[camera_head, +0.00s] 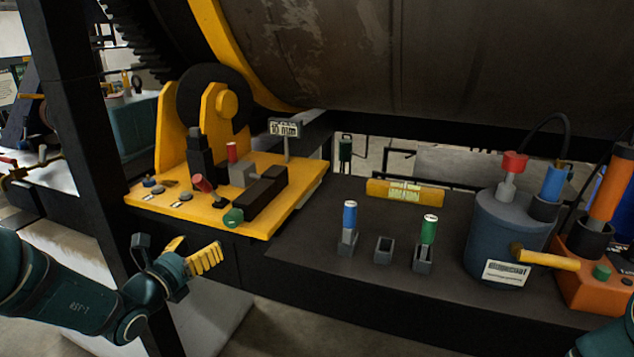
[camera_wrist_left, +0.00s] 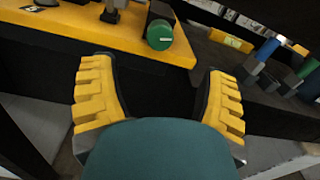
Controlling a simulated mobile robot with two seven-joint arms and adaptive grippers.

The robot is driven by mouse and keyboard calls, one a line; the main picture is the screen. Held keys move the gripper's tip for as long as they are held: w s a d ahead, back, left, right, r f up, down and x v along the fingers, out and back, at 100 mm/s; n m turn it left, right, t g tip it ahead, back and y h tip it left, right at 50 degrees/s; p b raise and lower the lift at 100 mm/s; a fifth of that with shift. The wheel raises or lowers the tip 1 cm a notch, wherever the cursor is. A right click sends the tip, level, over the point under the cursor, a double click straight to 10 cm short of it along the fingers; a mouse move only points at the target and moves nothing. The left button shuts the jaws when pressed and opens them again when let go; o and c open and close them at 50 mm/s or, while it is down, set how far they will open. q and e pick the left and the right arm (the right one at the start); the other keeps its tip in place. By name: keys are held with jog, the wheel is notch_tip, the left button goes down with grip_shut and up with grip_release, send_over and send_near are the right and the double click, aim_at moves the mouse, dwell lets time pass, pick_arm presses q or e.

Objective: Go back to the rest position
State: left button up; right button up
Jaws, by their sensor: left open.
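My left gripper (camera_head: 190,253) is open and empty, with its yellow ridged fingers just in front of the dark bench edge, below the yellow plate. In the left wrist view its two fingers (camera_wrist_left: 160,95) stand wide apart with nothing between them. A green cylinder end (camera_head: 233,217) on the yellow plate lies a little beyond the fingers; it also shows in the left wrist view (camera_wrist_left: 160,35). My right gripper is out of view; only a bit of teal arm shows at the lower right corner.
The yellow plate (camera_head: 270,205) holds red and dark fittings. The dark bench (camera_head: 310,255) carries blue (camera_head: 349,215) and green (camera_head: 429,229) cylinders in holders, a grey-blue canister (camera_head: 510,235) and an orange unit (camera_head: 590,275). A dark post (camera_head: 85,130) rises close to my left arm.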

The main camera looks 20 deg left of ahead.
pick_arm(q)
jog(key=s+d+f+m+g+h+b, duration=0.2)
jog(key=d+f+m+g+h, duration=0.4)
jog(key=d+f, duration=0.7)
jog(key=s+d+f+m+g+y+b, duration=0.1)
jog(key=s+d+f+m+g+b, duration=0.2)
jog(key=f+m, duration=0.4)
jog(key=s+d+f+m+g+y, duration=0.1)
jog(key=s+d+f+m+g, duration=0.4)
jog(key=f, duration=0.5)
jog(key=s+d+f+m+g+y+b, duration=0.2)
jog(key=s+f+m+g, duration=0.25)
jog(key=f+m, duration=0.3)
jog(key=d+f+m+t+b, duration=0.1)
jog(key=d+f+m+t, duration=0.1)
jog(key=d+f+m, duration=0.4)
jog(key=m, duration=0.3)
jog(key=shift+w+b, duration=0.35)
jog(key=shift+b, duration=0.05)
jog(key=shift+t, duration=0.25)
